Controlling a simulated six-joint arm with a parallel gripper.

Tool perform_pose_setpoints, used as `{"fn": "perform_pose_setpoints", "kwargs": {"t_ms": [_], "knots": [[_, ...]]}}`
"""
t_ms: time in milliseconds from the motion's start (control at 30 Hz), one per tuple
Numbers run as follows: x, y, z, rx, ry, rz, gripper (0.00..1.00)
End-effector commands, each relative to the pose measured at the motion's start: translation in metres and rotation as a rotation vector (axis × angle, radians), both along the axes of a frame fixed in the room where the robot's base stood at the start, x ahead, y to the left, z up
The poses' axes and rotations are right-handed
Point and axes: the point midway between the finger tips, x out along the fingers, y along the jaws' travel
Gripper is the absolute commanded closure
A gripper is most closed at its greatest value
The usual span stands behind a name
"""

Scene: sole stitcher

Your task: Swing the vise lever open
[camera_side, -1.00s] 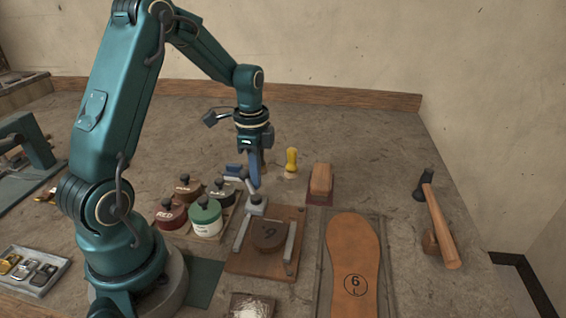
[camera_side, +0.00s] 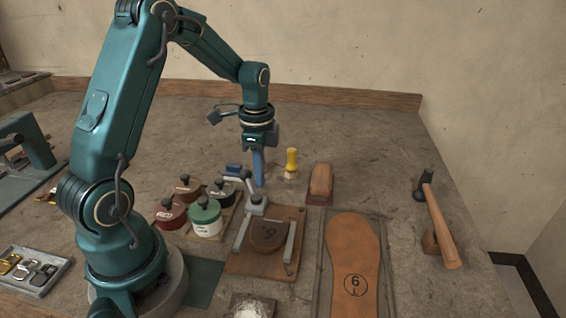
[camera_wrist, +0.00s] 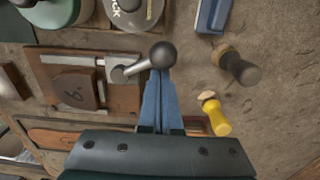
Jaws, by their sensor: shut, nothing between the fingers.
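The vise lever (camera_wrist: 140,67) is a grey metal arm with a dark ball knob (camera_wrist: 163,54). It pivots on the vise (camera_wrist: 92,62), which is fixed to a wooden board. In the side view the lever (camera_side: 251,187) slants up and left from its pivot. A brown block marked 6 (camera_side: 268,236) sits between the vise's metal rails. My gripper (camera_side: 259,184) points down beside the lever, on its right in the side view. Its blue fingers (camera_wrist: 161,84) are shut and empty, with their tips close to the knob. I cannot tell whether they touch it.
Several lidded pots, including a green one (camera_side: 206,217), stand left of the vise. A yellow-handled tool (camera_side: 291,162) and a brush (camera_side: 320,183) stand behind and to the right. A sole marked 6 L (camera_side: 352,255) lies right of the board, and a hammer (camera_side: 438,220) farther right.

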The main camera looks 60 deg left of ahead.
Motion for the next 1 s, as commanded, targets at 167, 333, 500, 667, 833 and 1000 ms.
{"fn": "perform_pose_setpoints", "kwargs": {"t_ms": [167, 333, 500, 667, 833, 1000], "knots": [[0.001, 0.000, 0.015, 0.002, -0.005, 0.000, 1.00], [0.001, 0.000, 0.028, 0.003, -0.006, 0.000, 1.00], [0.001, 0.000, 0.041, 0.003, -0.006, 0.000, 1.00], [0.001, 0.000, 0.051, 0.002, -0.005, 0.000, 1.00], [0.001, 0.000, 0.054, 0.001, -0.003, 0.000, 1.00], [0.001, 0.000, 0.054, 0.001, -0.002, 0.000, 1.00]]}}
